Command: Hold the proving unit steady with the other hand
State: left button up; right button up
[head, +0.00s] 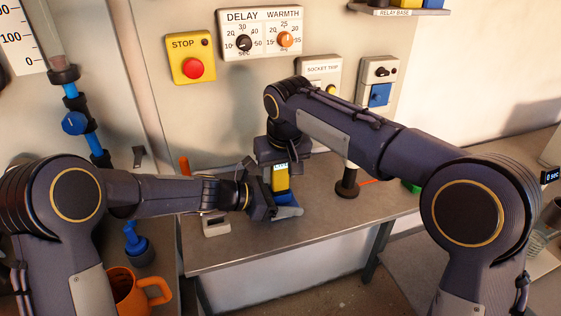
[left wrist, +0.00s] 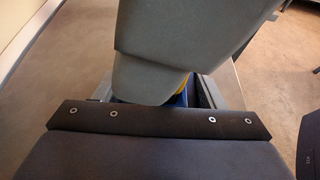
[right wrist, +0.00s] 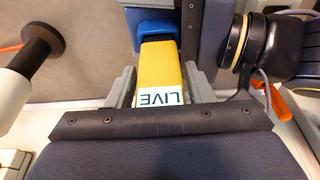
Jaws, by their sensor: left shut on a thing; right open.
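The proving unit, a yellow block with a white LIVE label and a blue lower part, stands upright at the bench's left side in the head view (head: 282,180). My left gripper (head: 283,207) is shut on its blue lower part.
A small light block (head: 216,226) lies left of the unit. A dark stand (head: 347,186) stands to the right, near an orange-red rod. An orange mug (head: 135,290) and a blue-topped item (head: 135,240) are at lower left. Wall panels include a STOP button (head: 193,68). The bench front is clear.

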jog(key=shift+f, duration=0.1)
jog(key=c, duration=0.8)
jog(key=shift+r, duration=0.65)
jog(key=shift+r, duration=2.05)
pick_arm(q)
jog(key=o, duration=1.2)
jog(key=shift+o, duration=0.2)
